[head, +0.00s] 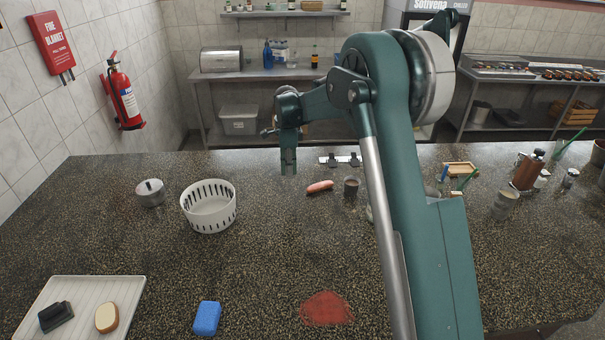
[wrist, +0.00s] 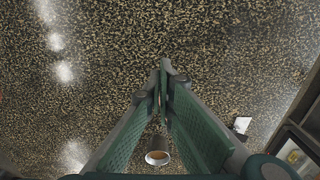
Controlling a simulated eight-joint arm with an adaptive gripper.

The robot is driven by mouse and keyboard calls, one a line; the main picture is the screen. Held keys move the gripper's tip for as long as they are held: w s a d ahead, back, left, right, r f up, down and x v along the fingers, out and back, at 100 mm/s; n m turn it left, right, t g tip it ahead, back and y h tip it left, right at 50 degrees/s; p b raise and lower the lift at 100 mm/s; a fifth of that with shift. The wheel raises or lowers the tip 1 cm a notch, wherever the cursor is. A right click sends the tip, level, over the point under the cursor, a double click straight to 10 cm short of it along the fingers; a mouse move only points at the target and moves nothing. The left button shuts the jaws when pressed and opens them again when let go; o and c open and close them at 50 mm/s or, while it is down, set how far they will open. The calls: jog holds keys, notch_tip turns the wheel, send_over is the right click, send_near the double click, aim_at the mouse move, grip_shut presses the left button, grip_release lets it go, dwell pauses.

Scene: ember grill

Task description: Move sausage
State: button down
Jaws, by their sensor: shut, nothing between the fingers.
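A pinkish-red sausage (head: 319,187) lies on the dark speckled counter in the head view, just left of a small dark cup (head: 352,186). My gripper (head: 289,168) is shut and empty, pointing down to the left of the sausage and apart from it in the picture. In the wrist view my gripper's fingers (wrist: 164,68) meet at their tips, with bare counter beyond them. A cup with orange-brown contents (wrist: 157,157) shows between the finger bases. I cannot make out the sausage in the wrist view.
A white tray (head: 85,300) holds a brush and a sponge. A blue sponge (head: 207,317) and a red powdery patch (head: 326,307) lie in front. The middle counter is clear.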

aim_at(323, 185)
jog(key=w+d+n+g+p, duration=0.2)
jog(key=w+d+n+p, duration=0.2)
jog(key=w+d+n, duration=0.8)
jog(key=shift+w+r+n+g, duration=0.4)
jog(key=shift+w+n, duration=0.75)
jog(key=shift+n, duration=1.75)
jog(key=shift+d+f, duration=0.1)
jog(key=p+x, duration=0.1)
jog(key=x, duration=0.9)
jog(key=shift+s+r, duration=0.2)
jog(key=shift+s, duration=0.75)
jog(key=shift+s+f, duration=0.1)
jog(key=shift+s, duration=0.9)
jog(key=shift+s, duration=0.2)
